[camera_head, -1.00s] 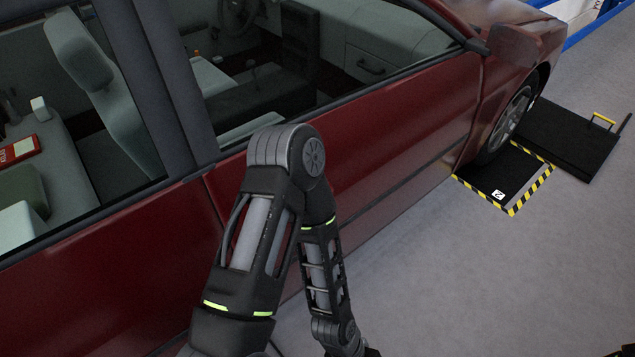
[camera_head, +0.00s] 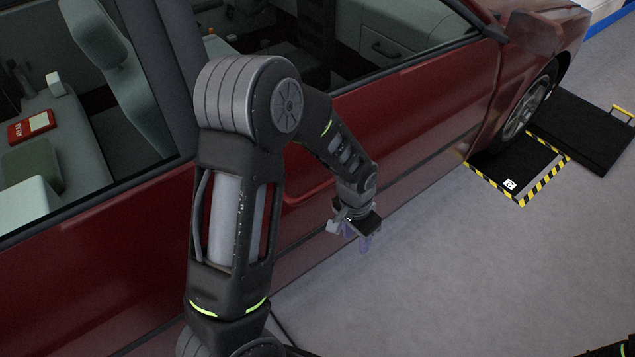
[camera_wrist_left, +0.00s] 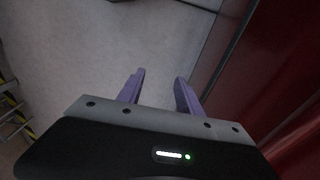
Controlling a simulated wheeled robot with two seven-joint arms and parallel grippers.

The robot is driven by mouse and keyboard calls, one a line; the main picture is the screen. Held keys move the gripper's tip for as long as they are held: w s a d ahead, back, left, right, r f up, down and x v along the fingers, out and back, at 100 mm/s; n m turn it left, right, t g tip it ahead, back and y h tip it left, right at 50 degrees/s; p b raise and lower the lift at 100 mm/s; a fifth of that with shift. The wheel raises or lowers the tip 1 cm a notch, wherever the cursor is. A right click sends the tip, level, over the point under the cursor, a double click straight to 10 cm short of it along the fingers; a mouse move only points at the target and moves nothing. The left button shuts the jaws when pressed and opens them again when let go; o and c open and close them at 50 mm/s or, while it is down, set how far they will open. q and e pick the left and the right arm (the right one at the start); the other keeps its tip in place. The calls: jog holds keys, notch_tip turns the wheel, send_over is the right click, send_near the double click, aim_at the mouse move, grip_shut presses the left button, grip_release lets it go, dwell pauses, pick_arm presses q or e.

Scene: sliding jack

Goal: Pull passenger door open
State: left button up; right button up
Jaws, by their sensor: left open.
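The red passenger door (camera_head: 420,125) of the car fills the middle of the head view and looks closed. Its window shows the dashboard and interior. The door handle cannot be made out; my left arm covers part of the door's rear area. My left gripper (camera_head: 364,240) hangs beside the lower part of the door, apart from it as far as I can tell. In the left wrist view, its two purple fingers (camera_wrist_left: 160,92) are spread with nothing between them, over grey floor. Red car body (camera_wrist_left: 290,120) stands at the right of that view. My right gripper is not in view.
A black plate with yellow-black striped edges (camera_head: 520,170) lies by the front wheel (camera_head: 527,108). A black ramp with a yellow handle (camera_head: 585,130) adjoins it. The wing mirror (camera_head: 533,35) juts out. Grey floor (camera_head: 450,280) beside the door is clear.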

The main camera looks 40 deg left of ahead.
aim_at(317, 188)
pick_arm(q)
jog(key=w+a+r+y, duration=0.2)
jog(key=a+r, duration=1)
jog(key=r, duration=0.3)
jog(key=shift+r+y, duration=0.4)
jog(key=shift+p+x, duration=0.3)
jog(key=shift+x, duration=3.65)
jog(key=shift+d, duration=0.1)
jog(key=shift+c, duration=0.2)
grip_shut()
